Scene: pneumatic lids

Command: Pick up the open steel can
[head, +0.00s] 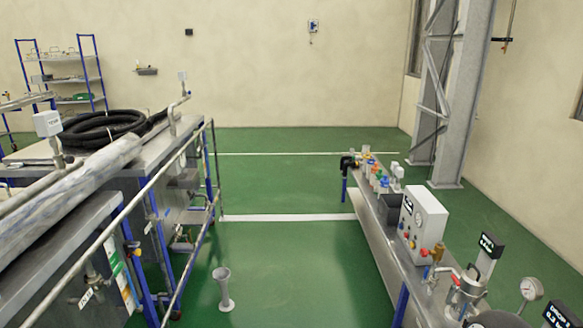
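No open steel can shows clearly. At the lower right, a shiny steel vessel (470,289) stands on the grey bench (384,222) with fittings and a red part around its top. Its lower part is cut off by the picture's edge, and I cannot tell whether it is open. A grey, slender vessel (223,290) with a flared open top stands upright on the green floor at the lower middle. I cannot tell whether it is steel. Neither of my grippers is in view.
A control box (424,225), colored valves (379,178) and a gauge (530,289) sit along the right bench. Metal tanks with a handrail (120,222) and a black hose (98,128) fill the left. The green floor between (285,255) is mostly clear.

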